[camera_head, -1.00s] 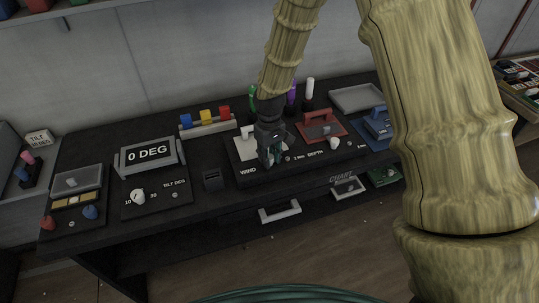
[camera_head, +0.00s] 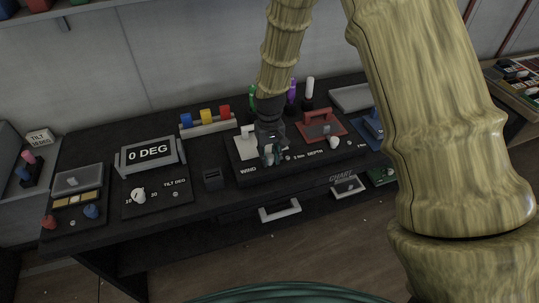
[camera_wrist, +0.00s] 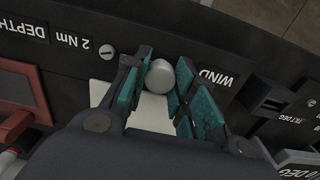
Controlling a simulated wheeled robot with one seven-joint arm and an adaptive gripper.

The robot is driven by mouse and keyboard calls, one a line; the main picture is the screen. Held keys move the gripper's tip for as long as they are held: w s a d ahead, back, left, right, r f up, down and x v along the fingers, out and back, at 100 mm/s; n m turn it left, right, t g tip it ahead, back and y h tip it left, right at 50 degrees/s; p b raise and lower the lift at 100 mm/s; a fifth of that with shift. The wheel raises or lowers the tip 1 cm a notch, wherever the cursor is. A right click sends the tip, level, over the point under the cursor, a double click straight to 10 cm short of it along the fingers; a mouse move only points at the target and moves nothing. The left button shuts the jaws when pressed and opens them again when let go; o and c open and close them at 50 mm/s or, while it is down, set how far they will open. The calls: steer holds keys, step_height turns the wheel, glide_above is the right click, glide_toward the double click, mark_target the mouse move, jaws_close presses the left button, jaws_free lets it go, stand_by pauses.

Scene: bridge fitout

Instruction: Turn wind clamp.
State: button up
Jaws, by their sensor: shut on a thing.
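The wind clamp shows in the wrist view as a rounded grey-white knob (camera_wrist: 160,76) beside the "WIND" label (camera_wrist: 215,78), with a white plate (camera_wrist: 150,112) behind it. My gripper (camera_wrist: 161,82) has its teal-padded fingers on both sides of the knob, shut on it. In the head view my gripper (camera_head: 268,158) comes down from above onto the black WIND and DEPTH panel (camera_head: 300,163) and hides most of the knob. The white plate (camera_head: 244,146) shows just left of the gripper.
Right of my gripper is a red frame with a handle (camera_head: 320,126) and the white DEPTH knob (camera_head: 334,142). Left are a "0 DEG" display (camera_head: 150,154), a tilt knob (camera_head: 138,195) and a small dark box (camera_head: 213,179). Coloured blocks (camera_head: 207,116) stand behind.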

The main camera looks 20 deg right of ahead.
mark_target(270, 156)
steer(key=o, duration=1)
steer(key=shift+d, duration=0.1)
steer(key=shift+o, duration=0.2)
steer(key=shift+r, duration=0.1)
step_height(270, 156, up, 12)
